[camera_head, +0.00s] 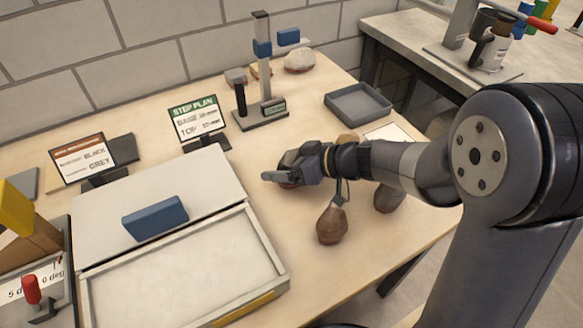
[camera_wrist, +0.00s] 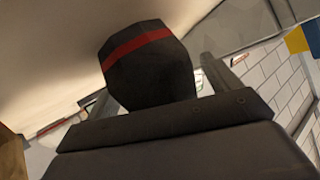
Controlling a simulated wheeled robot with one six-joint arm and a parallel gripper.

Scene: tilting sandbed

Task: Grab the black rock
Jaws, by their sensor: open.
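A black rock (camera_wrist: 150,75) with a red stripe fills the middle of the wrist view. It lies between the two fingers of my gripper (camera_wrist: 160,85), which is open around it; whether either finger touches it I cannot tell. In the head view my gripper (camera_head: 280,175) is low over the table, right of the white tray. A dark rock (camera_head: 288,158) shows there, mostly hidden behind my gripper.
A brown rock (camera_head: 332,224) and a grey-brown rock (camera_head: 388,199) sit close to my wrist. A white sand tray (camera_head: 265,245) with a blue block (camera_head: 155,217) is at left. A grey bin (camera_head: 358,103) and a measuring stand (camera_head: 264,75) stand behind.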

